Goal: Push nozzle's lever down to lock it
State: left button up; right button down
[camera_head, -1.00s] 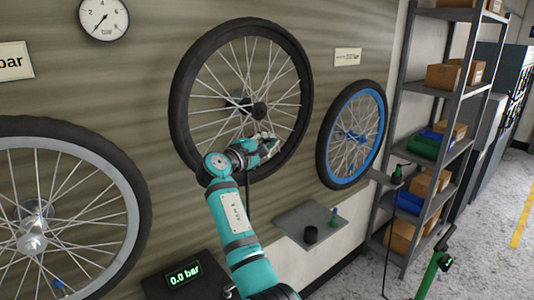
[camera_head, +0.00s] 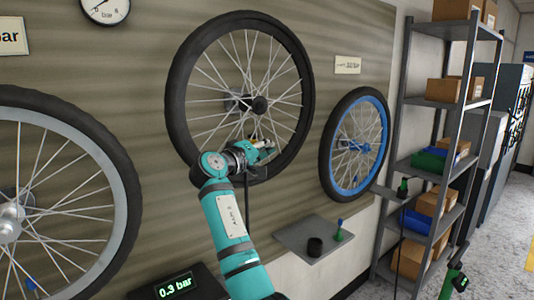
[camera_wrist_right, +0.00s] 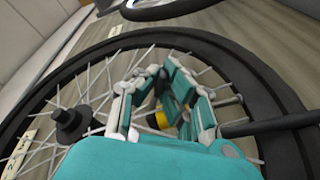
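My right gripper (camera_head: 265,146) is at the lower inside edge of the middle wheel (camera_head: 181,95), by the rim and spokes. In the right wrist view its fingers (camera_wrist_right: 163,72) bend inward, with their tips near each other. A small yellow part (camera_wrist_right: 157,120), seemingly of the nozzle, shows between the fingers with something dark by it. The fingers hide most of it, so the lever is not clear and I cannot tell whether they grip it. A black hose (camera_head: 247,195) hangs below the gripper. My left gripper is not in view.
A display (camera_head: 176,287) reads 0.3 bar. A blue-rimmed wheel (camera_head: 329,150) hangs right of the middle wheel, a grey-rimmed wheel (camera_head: 122,185) left. A shelving rack (camera_head: 398,130) stands at the right.

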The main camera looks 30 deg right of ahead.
jog(key=shift+f, duration=0.15)
jog(key=c, duration=2)
grip_release()
jog(key=o, duration=0.5)
jog(key=shift+o, duration=0.2)
jog(key=v, duration=0.8)
